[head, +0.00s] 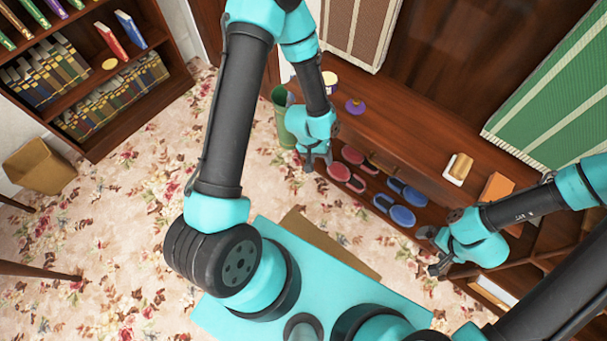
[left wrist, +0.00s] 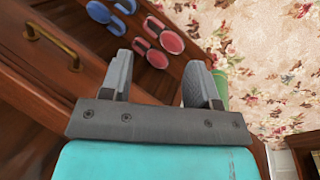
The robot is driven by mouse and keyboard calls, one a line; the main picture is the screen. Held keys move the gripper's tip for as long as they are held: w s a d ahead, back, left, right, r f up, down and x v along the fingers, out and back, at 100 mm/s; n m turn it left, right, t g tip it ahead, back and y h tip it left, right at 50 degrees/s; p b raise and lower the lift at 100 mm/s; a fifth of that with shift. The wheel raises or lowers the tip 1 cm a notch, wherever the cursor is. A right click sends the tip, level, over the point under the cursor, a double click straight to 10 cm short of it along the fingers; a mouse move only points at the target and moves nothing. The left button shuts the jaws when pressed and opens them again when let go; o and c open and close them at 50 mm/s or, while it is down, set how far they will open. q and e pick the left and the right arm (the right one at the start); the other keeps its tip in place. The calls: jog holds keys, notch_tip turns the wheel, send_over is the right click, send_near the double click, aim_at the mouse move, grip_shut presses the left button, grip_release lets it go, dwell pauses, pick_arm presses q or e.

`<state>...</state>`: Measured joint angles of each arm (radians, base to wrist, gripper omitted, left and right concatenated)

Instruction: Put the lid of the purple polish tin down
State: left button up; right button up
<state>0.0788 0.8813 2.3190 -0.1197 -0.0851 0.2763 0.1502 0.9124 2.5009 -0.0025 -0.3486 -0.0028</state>
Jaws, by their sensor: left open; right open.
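A small purple round piece (head: 355,106) with a raised middle sits on the brown wooden cabinet top, near its left end. I cannot tell whether it is the tin, its lid or both together. My left gripper (head: 318,160) hangs in front of the cabinet's left end, below and left of the purple piece and apart from it. In the left wrist view its jaws (left wrist: 158,75) are open with nothing between them, and no purple piece shows. My right gripper (head: 432,250) is open in front of the right part of the cabinet, and I see nothing held in it.
A pale round container (head: 329,80) stands behind the purple piece. A brown and white item (head: 458,168) and an orange box (head: 497,190) lie further right on the cabinet. Red slippers (head: 352,154) and blue slippers (head: 403,215) are on the shelf below. A green bin (head: 281,115) stands left.

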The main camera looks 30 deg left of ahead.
pick_arm(q)
jog(key=s+a+f+m, duration=0.1)
jog(key=s, duration=0.6)
jog(key=shift+s+a+f+t, duration=0.2)
jog(key=shift+s+a+t, duration=0.1)
jog(key=shift+s+a, duration=0.1)
